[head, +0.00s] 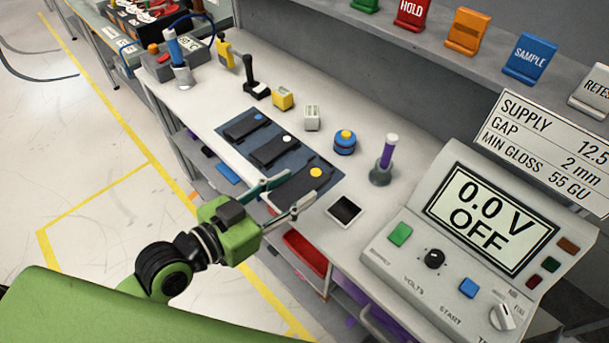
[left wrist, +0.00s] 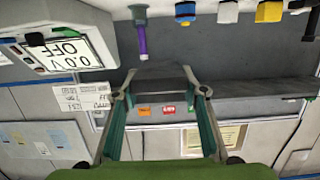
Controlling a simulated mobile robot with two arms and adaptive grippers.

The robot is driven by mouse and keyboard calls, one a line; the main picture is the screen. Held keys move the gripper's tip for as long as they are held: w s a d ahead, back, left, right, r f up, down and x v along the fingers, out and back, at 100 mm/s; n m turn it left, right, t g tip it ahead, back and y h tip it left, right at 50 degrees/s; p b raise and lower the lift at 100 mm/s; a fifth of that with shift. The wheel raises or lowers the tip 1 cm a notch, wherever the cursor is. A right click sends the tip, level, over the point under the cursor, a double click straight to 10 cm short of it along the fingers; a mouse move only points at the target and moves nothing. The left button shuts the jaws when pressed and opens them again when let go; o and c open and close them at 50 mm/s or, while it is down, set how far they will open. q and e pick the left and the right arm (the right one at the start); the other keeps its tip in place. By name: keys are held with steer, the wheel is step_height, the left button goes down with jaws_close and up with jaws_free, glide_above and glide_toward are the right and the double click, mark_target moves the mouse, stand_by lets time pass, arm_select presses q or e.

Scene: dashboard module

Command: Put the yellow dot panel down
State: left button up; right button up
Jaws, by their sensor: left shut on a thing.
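The yellow dot panel (head: 318,174) is a flat dark plate with a yellow dot at its far end. My left gripper (head: 299,188) is shut on its edges, one finger on each side. In the head view the panel overlaps the near end of the blue-grey mat (head: 276,129); I cannot tell whether it touches it. In the left wrist view the dark plate (left wrist: 163,74) spans the fingertips of the left gripper (left wrist: 163,90). Similar panels with a white dot (head: 273,151) and a blue dot (head: 244,127) lie on the mat. My right gripper is out of view.
A small square with a dark face (head: 344,209) lies right of the mat. A purple tool in a stand (head: 384,165), a blue-yellow knob (head: 345,141) and small blocks stand behind it. The power supply (head: 480,220) reads 0.0 V OFF. A red bin (head: 305,252) sits below the bench edge.

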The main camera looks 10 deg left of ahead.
arm_select(q)
steer(key=w+f, duration=0.2)
steer(key=w, duration=0.1)
steer(key=w+f, duration=0.3)
steer(key=w, duration=0.1)
steer(key=w+a+f, duration=0.1)
steer(key=w+f, duration=0.1)
steer(key=w, duration=0.2)
steer(key=shift+w+f, duration=0.15)
steer(key=shift+f, duration=0.15)
steer(key=f, duration=0.1)
steer(key=w+f, duration=0.1)
steer(key=f, duration=0.1)
steer(key=shift+w+f+b, duration=0.2)
steer(key=shift+f+b, duration=0.1)
steer(key=shift+b, duration=0.05)
steer(key=shift+f, duration=0.45)
steer(key=o, duration=0.7)
steer(key=shift+f, duration=0.1)
steer(key=o, duration=0.4)
steer(key=shift+o, duration=0.2)
